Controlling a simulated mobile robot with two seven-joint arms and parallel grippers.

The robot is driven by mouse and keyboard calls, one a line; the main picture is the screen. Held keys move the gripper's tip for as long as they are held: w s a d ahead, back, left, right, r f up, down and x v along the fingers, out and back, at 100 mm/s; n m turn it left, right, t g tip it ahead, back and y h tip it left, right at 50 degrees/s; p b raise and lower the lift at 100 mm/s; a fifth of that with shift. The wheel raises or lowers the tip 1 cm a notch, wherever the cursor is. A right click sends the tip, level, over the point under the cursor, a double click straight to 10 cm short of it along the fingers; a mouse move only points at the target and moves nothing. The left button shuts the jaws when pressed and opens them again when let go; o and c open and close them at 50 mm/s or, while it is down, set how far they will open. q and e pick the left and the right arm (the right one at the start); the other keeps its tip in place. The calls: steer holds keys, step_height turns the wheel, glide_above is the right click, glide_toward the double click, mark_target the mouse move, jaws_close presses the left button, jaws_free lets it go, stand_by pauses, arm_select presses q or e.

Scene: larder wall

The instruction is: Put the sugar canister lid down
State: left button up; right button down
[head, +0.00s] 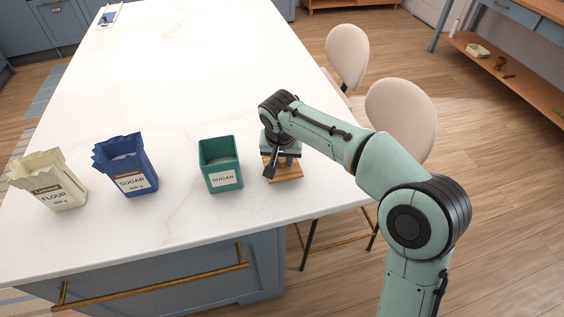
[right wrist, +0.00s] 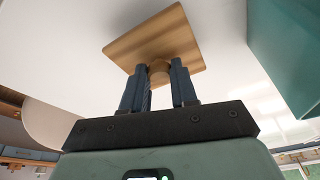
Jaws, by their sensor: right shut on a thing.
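The sugar canister (head: 220,165) is a green square box labelled SUGAR. The lid (head: 288,176) is a square wooden plate, just right of the canister at the counter's right edge. In the right wrist view the lid (right wrist: 160,38) shows its round knob between the fingers. My right gripper (right wrist: 158,78) is shut on that knob. In the head view the right gripper (head: 280,162) is partly hidden by its own wrist. I cannot tell whether the lid touches the counter. My left gripper is not in view.
A blue sugar bag (head: 126,168) and a cream flour bag (head: 50,183) stand open left of the canister.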

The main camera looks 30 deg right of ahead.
mark_target(281, 177)
steer(key=shift+f, duration=0.65)
steer(key=shift+f, duration=0.2)
steer(key=c, duration=0.9)
jaws_free()
steer(key=shift+r, duration=0.1)
steer(key=shift+r, duration=0.3)
steer(key=p+v, duration=0.1)
steer(key=v, duration=1)
steer(key=shift+s+a+r+p, duration=0.15)
steer(key=shift+s+r+p, duration=0.1)
steer(key=shift+p, duration=0.15)
